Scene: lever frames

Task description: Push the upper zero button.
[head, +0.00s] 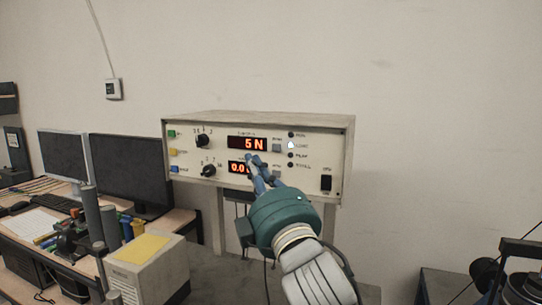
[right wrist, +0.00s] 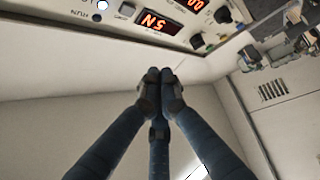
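The upper zero button (head: 277,148) is a small grey square just right of the upper red display (head: 247,143), which reads 5 N, on the front of a white instrument box (head: 225,189). In the right wrist view the panel appears upside down; the button (right wrist: 126,9) is near the top edge beside the display (right wrist: 158,21). My right gripper (head: 249,158) is in front of the panel, its tips appearing below the upper display and left of the button. Its fingertips (right wrist: 160,75) are together and empty. They appear apart from the button. My left gripper is not in view.
A lower red display (head: 236,168) is partly hidden by my right gripper. Knobs (head: 203,141), coloured buttons (head: 173,152) and a black power switch (head: 326,183) share the panel. Monitors (head: 131,171) stand on a desk at left. The wall right of the box is clear.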

